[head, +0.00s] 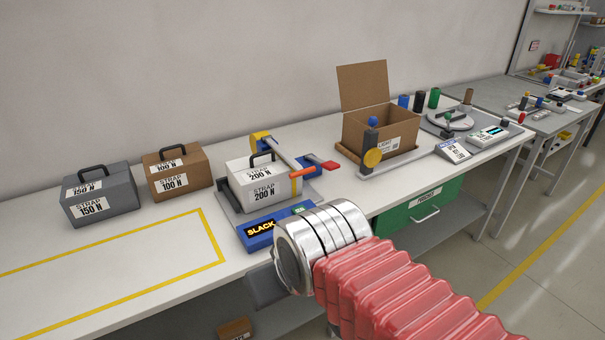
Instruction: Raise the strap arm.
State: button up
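The strap arm (283,155) is a grey bar over the white case (250,191) labelled "STRAP 200 N". It runs from a yellow hub (260,138) at the back toward a red-and-blue end (322,164) at the front right. A yellow strap (296,187) shows on the case's right side. The blue display unit (270,229) in front reads "SLACK". My gripper (264,287) shows as a dark part at the bench's front edge, below the display and apart from the strap arm. My wrist hides its fingertips.
A grey case (100,193) marked 150 N and a brown case (178,173) marked 100 N stand left. A yellow-outlined area (130,297) at front left is clear.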

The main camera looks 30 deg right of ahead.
aim_at(300, 171)
jog(key=i, duration=1)
